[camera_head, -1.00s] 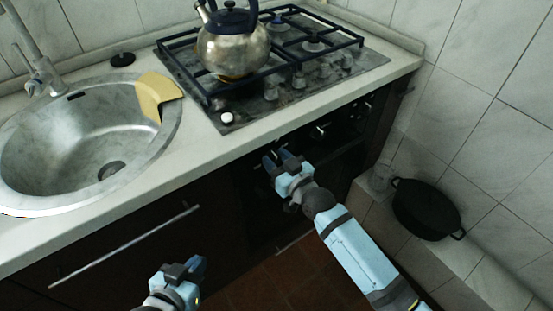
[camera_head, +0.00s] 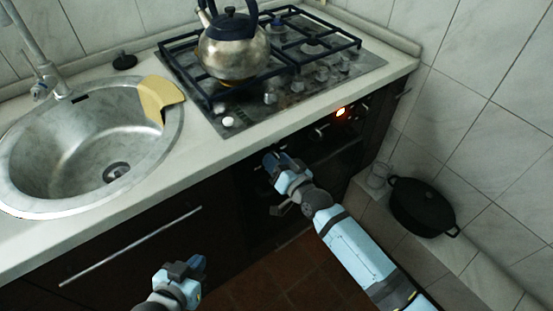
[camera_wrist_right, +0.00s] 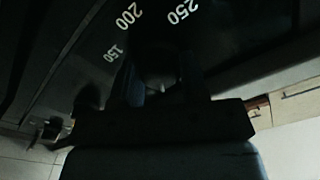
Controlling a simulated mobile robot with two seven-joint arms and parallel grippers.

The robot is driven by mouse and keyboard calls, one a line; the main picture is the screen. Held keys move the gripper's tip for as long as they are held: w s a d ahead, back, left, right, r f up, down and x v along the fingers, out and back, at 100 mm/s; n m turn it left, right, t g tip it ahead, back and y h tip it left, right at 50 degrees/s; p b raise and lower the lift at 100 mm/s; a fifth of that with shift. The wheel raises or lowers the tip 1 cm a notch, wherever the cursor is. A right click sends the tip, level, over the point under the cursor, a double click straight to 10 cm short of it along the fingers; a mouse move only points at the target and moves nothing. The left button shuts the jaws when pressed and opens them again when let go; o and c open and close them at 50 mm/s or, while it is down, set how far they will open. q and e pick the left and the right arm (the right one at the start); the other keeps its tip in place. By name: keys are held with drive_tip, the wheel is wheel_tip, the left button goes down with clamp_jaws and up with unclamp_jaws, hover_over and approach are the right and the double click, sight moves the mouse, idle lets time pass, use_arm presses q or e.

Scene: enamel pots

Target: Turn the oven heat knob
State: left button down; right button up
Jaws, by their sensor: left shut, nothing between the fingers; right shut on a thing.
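The black oven front (camera_head: 335,153) is below the hob, at the right end of the counter. My right gripper (camera_head: 277,160) is at the left part of its control panel and shut on the oven heat knob. The dark knob (camera_wrist_right: 158,66) shows faintly between the fingers in the right wrist view, beside white marks 150, 200 and 250 (camera_wrist_right: 184,11). The fingers hide the knob in the head view. A small orange-red light (camera_head: 341,112) glows on the panel. My left gripper (camera_head: 187,265) is shut and empty, low in front of the cabinet.
A metal kettle (camera_head: 232,50) stands on the gas hob (camera_head: 295,98). A sink (camera_head: 70,150) with a yellow cloth-like piece (camera_head: 160,94) is at left. A black pot (camera_head: 422,205) sits on the tiled ledge at right. The counter edge overhangs my right gripper.

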idle(0.5)
drive_tip(key=o, duration=0.8)
drive_tip(key=shift+o, duration=0.2)
use_arm(q)
drive_tip(key=shift+s+a+r+p, duration=0.1)
drive_tip(key=shift+a+r+p, duration=0.05)
drive_tip(key=shift+p, duration=0.8)
use_arm(e)
drive_tip(key=v, duration=1.4)
drive_tip(key=shift+w+r, duration=0.1)
